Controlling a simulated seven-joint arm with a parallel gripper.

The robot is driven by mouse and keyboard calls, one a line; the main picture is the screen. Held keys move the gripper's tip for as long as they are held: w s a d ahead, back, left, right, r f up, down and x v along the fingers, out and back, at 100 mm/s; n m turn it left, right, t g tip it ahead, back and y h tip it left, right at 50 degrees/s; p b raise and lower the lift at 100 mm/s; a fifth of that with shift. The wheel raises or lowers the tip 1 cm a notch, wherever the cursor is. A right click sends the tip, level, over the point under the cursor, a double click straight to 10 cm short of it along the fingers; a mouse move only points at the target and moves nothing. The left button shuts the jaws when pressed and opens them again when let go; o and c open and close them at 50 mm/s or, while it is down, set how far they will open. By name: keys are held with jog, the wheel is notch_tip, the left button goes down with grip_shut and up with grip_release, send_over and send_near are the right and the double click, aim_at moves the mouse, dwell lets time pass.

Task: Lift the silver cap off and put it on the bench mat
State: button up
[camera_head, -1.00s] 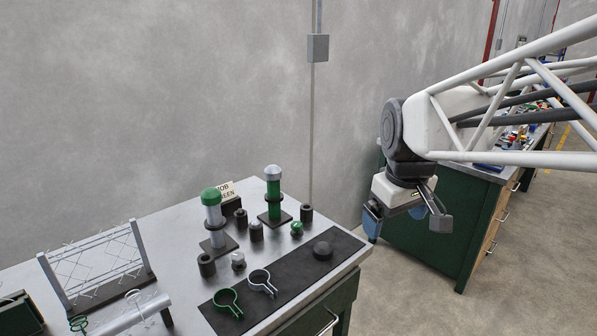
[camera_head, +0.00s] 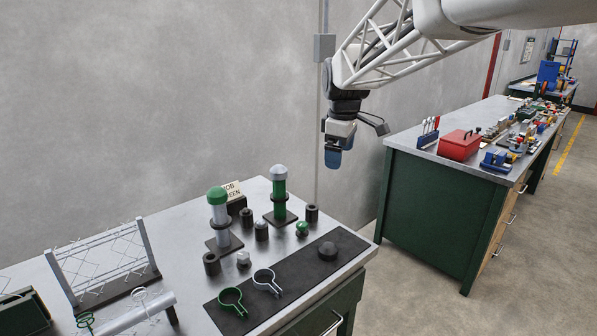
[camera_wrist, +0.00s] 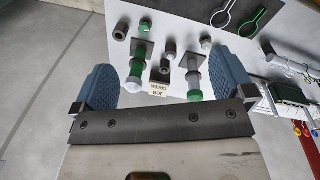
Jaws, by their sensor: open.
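The silver cap (camera_head: 279,172) sits on top of the upright green post (camera_head: 280,195) at the back of the bench; in the wrist view the cap (camera_wrist: 133,86) shows at the post's end. A silver post (camera_head: 220,222) with a green cap (camera_head: 217,195) stands to its left. The dark bench mat (camera_head: 307,267) lies along the bench's front right. My gripper (camera_head: 334,165) hangs above and to the right of the green post, apart from everything. In the wrist view my gripper (camera_wrist: 163,80) is open and empty, its blue fingers wide apart.
Several dark cylinders, a small silver piece (camera_head: 243,259) and a small green piece (camera_head: 302,229) stand around the posts. A sign (camera_head: 231,190) is behind them. A mesh rack (camera_head: 100,263) stands left.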

jog(key=w+a+f+n, duration=0.2)
jog(key=w+a+n, duration=0.15)
jog(key=w, duration=0.35)
jog(key=w+a+f+n, duration=0.1)
jog(key=w+a+n, duration=0.1)
jog(key=w+a, duration=0.35)
jog(key=n+g, duration=0.1)
jog(key=n, duration=0.4)
send_over(278, 166)
notch_tip(278, 166, down, 7)
jog(key=shift+d+r, duration=0.1)
jog(key=shift+r, duration=0.1)
jog(key=shift+f, duration=1.3)
jog(key=shift+w+f, duration=0.15)
jog(key=shift+f, duration=2.5)
jog(key=c, duration=1)
